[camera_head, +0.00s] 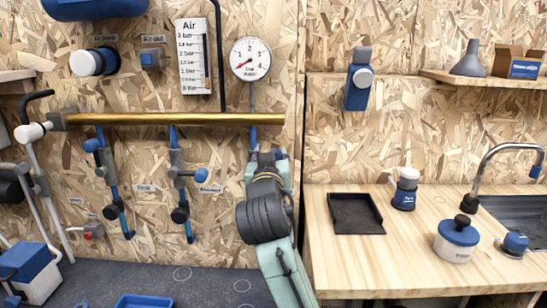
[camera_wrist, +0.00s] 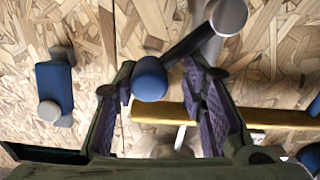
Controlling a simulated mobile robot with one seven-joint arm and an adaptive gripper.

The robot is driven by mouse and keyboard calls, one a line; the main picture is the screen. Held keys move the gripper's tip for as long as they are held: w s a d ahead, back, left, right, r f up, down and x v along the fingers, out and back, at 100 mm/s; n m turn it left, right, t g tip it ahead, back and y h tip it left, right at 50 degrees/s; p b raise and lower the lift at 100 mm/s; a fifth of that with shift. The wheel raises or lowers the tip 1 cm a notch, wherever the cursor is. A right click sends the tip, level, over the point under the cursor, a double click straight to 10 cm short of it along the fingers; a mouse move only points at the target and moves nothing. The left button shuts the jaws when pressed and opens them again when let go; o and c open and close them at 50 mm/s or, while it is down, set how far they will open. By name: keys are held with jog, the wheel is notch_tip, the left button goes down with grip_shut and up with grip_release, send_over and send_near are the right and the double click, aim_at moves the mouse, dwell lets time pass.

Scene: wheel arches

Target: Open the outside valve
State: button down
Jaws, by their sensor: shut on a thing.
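My gripper (camera_head: 266,160) is at the right end of the brass pipe (camera_head: 180,119), below the round pressure gauge. In the wrist view my gripper (camera_wrist: 150,90) has its purple-padded fingers on either side of a blue ball knob (camera_wrist: 150,79) and is shut on it. A dark lever (camera_wrist: 190,42) runs from the knob up to a grey round hub (camera_wrist: 228,16). In the head view my arm hides this valve. Two similar valves with blue knobs, a left one (camera_head: 107,165) and a middle one (camera_head: 177,170), hang under the pipe. The small labels are too blurred to read surely.
The pressure gauge (camera_head: 250,59) hangs above the pipe. A blue and grey wall box (camera_head: 358,78) is to the right. The wooden counter (camera_head: 340,262) holds a black tray (camera_head: 355,213), a jar (camera_head: 456,240) and a sink. A dark bench lies below the valves.

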jog(key=shift+f, duration=0.3)
jog(key=c, duration=1.2)
grip_release()
jog(key=shift+o, duration=1.1)
jog(key=shift+r, duration=0.2)
jog(key=s, duration=0.7)
jog(key=shift+s, duration=0.25)
jog(key=shift+c, duration=0.4)
